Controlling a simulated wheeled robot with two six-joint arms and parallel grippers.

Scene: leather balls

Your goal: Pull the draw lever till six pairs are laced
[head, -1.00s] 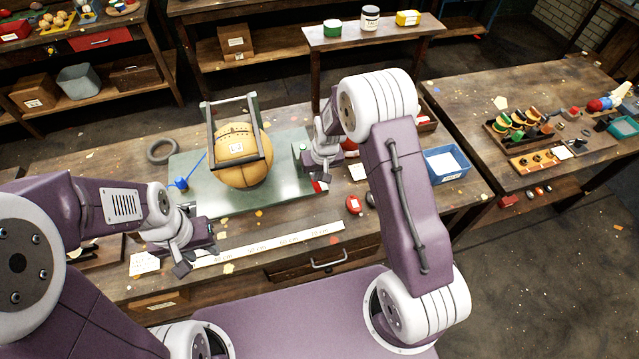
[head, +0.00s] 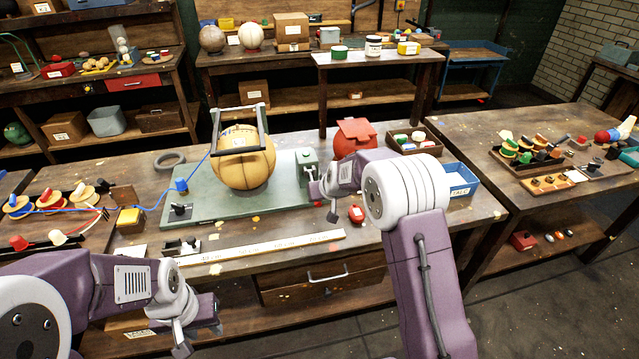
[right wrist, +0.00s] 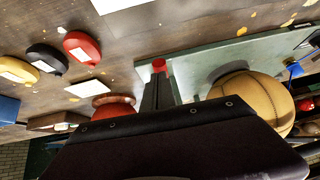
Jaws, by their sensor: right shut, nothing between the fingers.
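A tan leather ball (head: 243,158) sits under a dark clamp frame on the green plate (head: 215,208); it also shows in the right wrist view (right wrist: 252,98). A green box (head: 307,172) stands at the plate's right end. A small red knob (right wrist: 158,66), perhaps the draw lever's end, shows just beyond the fingers in the right wrist view. My right gripper (head: 331,212) is shut and empty beside the green box; I cannot tell whether it touches the knob. My left gripper (head: 198,330) hangs in front of the bench; its jaw gap is unclear. The laced pairs are too small to count.
A blue thread (head: 150,208) runs left from the ball towards spools (head: 80,195). A ruler strip (head: 265,247) lies along the bench front.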

